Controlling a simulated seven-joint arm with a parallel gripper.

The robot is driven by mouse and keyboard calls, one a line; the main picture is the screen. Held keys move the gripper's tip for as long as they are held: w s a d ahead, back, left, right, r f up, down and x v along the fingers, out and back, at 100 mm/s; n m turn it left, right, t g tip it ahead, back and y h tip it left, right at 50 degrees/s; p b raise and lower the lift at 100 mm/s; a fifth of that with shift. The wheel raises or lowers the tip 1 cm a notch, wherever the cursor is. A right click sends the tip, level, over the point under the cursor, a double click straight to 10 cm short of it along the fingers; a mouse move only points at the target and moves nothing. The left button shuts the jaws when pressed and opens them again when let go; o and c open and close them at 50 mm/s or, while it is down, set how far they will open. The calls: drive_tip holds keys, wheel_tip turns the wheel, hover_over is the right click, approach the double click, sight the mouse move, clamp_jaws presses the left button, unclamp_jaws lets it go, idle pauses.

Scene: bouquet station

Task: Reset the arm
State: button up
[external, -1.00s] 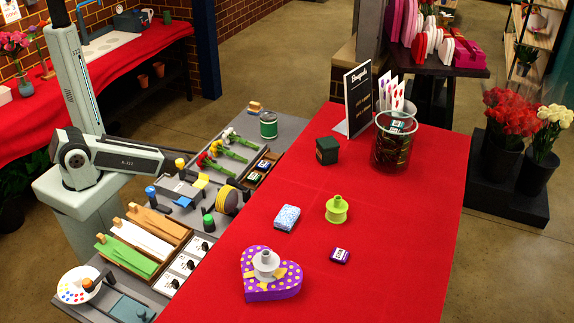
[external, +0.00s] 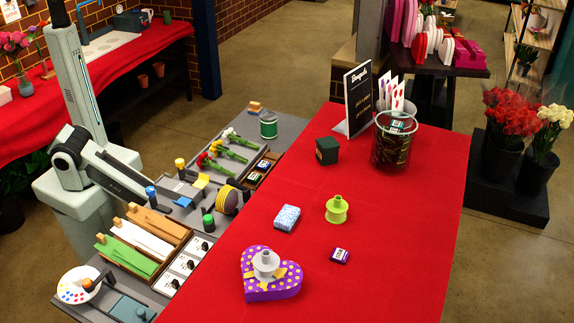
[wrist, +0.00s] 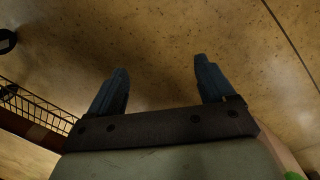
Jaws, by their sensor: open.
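My gripper (wrist: 160,63) shows in the wrist view with its two dark blue fingers spread wide apart. Nothing is between them. Beyond the fingertips there is tan, speckled floor (wrist: 160,30). In the external view I see my arm rising out of the top left of the picture, with one link slanting down to the right near the grey work table (external: 290,130). I cannot make out my gripper in that view.
The table's front middle is clear.

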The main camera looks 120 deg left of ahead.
drive_tip(key=s+d+r+m+g+y, duration=0.1)
drive_tip(key=s+d+r+m+g, duration=0.2)
drive_tip(key=s+d, duration=1.2)
drive_tip(key=s+m+g, duration=0.2)
drive_tip(key=m+g, duration=0.1)
drive_tip(key=m, duration=0.3)
drive_tip(key=shift+s+g, duration=0.3)
drive_tip(key=shift+g, duration=0.1)
drive_tip(key=shift+r, duration=0.1)
